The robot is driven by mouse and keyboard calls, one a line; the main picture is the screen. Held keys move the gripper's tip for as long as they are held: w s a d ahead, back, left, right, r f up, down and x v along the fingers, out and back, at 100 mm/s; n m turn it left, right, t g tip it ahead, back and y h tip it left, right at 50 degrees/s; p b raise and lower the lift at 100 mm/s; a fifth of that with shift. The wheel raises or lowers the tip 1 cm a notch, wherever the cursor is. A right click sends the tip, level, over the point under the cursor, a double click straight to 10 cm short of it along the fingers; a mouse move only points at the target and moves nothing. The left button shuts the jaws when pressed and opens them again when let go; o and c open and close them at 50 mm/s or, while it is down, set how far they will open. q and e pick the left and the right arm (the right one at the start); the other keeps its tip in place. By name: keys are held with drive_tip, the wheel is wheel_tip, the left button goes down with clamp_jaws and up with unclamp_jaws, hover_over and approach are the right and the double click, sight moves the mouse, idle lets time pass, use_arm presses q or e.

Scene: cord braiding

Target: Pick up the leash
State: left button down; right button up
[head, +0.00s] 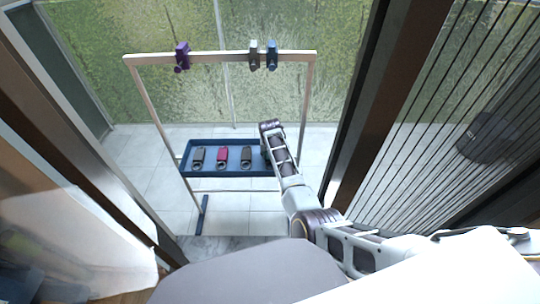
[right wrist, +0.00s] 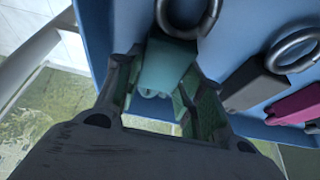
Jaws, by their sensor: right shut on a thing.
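A teal leash (right wrist: 168,66) with a metal ring (right wrist: 214,12) shows in the right wrist view, over the blue tray (right wrist: 232,60). My right gripper (right wrist: 160,98) is shut on its teal body, one finger on each side. The leash appears to be at the tray still; I cannot tell whether it touches the floor of the tray. In the head view my right arm reaches to the tray's right end and hides the teal leash. A dark leash (head: 198,158), a red leash (head: 222,157) and another dark leash (head: 246,157) lie in the tray. My left gripper is not in view.
The blue tray (head: 183,163) sits on a pale frame (head: 148,95). Purple (head: 182,57), grey (head: 254,55) and blue (head: 272,55) holders sit along its top bar. A dark slatted panel (head: 440,120) stands to the right. Pale floor tiles are clear around the frame.

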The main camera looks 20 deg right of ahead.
drive_tip(key=shift+r, duration=0.1)
drive_tip(key=shift+c, duration=0.4)
